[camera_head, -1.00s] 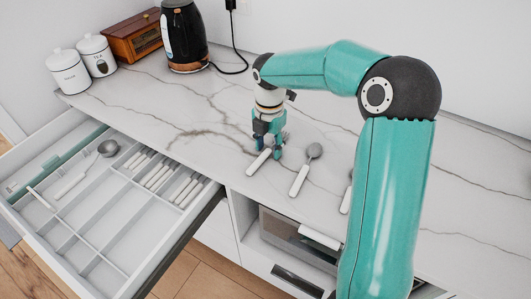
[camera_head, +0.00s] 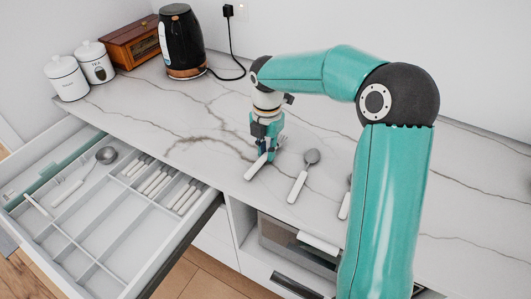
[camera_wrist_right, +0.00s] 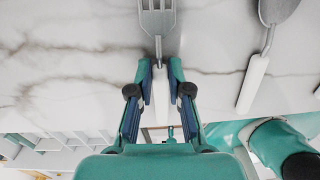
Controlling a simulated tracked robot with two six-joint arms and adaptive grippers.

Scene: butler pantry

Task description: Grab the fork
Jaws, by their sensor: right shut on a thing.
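The fork has a grey metal head and a white handle (camera_head: 256,168). It lies at the marble counter's surface, left of a spoon; I cannot tell whether it is lifted. My right gripper (camera_head: 267,148) points down over it and is shut on the fork near where the handle meets the metal. In the right wrist view the fork's tines (camera_wrist_right: 157,20) point up, away from me, and the handle runs between the fingers of the right gripper (camera_wrist_right: 160,72). My left gripper is out of view.
A spoon (camera_head: 298,187) lies just right of the fork; another white-handled utensil (camera_head: 345,206) is partly behind my right arm. An open drawer (camera_head: 110,235) with cutlery is at left. A kettle (camera_head: 181,42), two canisters (camera_head: 95,60) and a wooden box (camera_head: 133,43) stand behind.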

